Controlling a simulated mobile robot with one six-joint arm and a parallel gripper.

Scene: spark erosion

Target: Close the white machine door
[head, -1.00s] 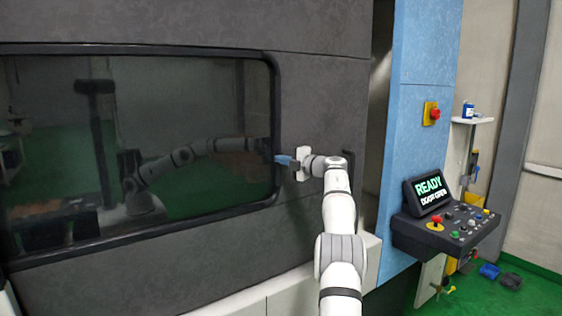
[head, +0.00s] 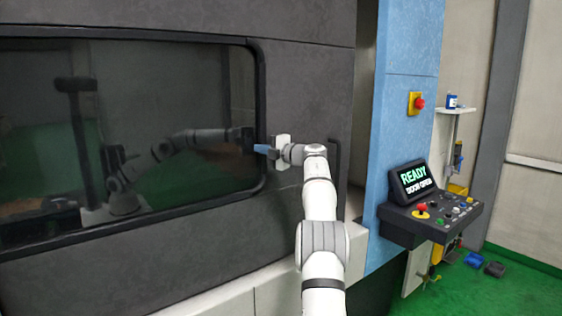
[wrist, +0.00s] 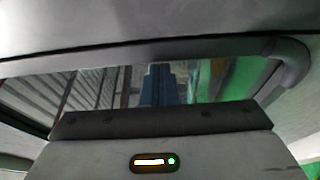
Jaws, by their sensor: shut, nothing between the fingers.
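The machine door (head: 300,80) looks dark grey, not white, with a large dark window (head: 60,150) in a black rounded frame. A narrow gap (head: 364,100) shows between its right edge and the blue column. A black vertical handle (head: 336,165) is on the door's right part, partly behind my arm. My gripper (head: 262,150), with blue fingers, is shut and empty at the window's right frame, left of the handle. I cannot tell whether it touches the door. In the wrist view, the window frame (wrist: 290,62) lies ahead of my gripper (wrist: 160,80).
The blue column (head: 405,130) carries a yellow-backed red button (head: 417,103). A control panel (head: 435,215) sticks out at right; its screen (head: 413,178) reads "READY DOOR OPEN". A small shelf (head: 456,110) and blue and dark bins (head: 474,259) are farther right. Green floor there is mostly clear.

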